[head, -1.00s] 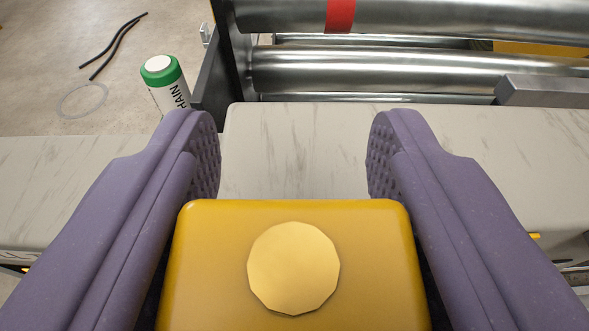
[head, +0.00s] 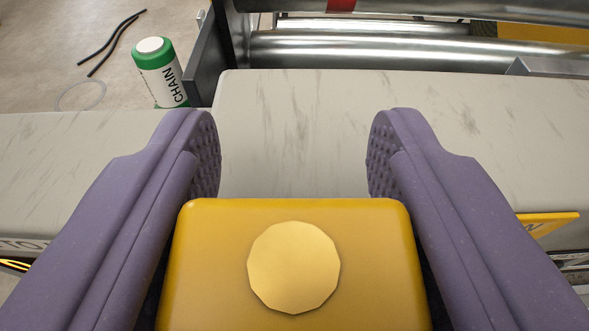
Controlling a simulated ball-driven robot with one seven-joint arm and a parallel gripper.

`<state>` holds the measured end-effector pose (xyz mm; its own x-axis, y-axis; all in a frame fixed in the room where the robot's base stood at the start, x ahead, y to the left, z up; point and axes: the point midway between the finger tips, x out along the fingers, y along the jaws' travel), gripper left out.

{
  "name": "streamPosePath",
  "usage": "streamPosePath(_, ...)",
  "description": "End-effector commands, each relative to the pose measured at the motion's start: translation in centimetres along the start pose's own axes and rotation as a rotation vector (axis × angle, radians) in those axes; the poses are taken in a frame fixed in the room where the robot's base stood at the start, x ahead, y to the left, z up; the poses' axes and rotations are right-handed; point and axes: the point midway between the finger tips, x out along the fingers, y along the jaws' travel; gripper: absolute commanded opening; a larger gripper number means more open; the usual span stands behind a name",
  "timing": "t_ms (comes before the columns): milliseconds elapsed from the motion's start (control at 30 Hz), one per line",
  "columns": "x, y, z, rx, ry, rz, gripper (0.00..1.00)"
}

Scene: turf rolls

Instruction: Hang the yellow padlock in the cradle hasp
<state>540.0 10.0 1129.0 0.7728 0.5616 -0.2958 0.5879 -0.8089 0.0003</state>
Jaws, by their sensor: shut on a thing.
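The yellow padlock (head: 210,260) fills the lower middle of the head view, with a round brass disc on its face. My gripper (head: 294,150) has its two purple padded fingers on either side of the padlock and is shut on it. The fingertips reach beyond the padlock's far edge, with pale surface showing between them. The padlock's shackle is not visible. I cannot make out the cradle hasp in this view.
A white marbled surface (head: 300,110) lies ahead. Steel rollers (head: 380,48) in a dark frame (head: 208,70) stand behind it. A green and white CHAIN bottle (head: 160,75) and black strips (head: 112,42) are at upper left. A yellow sign (head: 548,222) shows at right.

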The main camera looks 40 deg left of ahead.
Motion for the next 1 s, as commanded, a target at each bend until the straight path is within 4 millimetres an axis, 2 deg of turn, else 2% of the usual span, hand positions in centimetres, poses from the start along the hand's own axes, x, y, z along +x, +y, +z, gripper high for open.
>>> streamPosePath(533, 0.4, 0.0, 1.4, 0.001, 0.001, 0.0, 0.16)
streamPosePath(567, 0.4, 0.0, 1.3, 0.001, 0.001, 0.0, 0.56)
streamPosePath(667, 0.4, 0.0, 1.2, 0.001, 0.001, 0.0, 0.79)
streamPosePath(1000, -0.1, 0.1, 1.2, 0.0, 0.0, 0.001, 0.79)
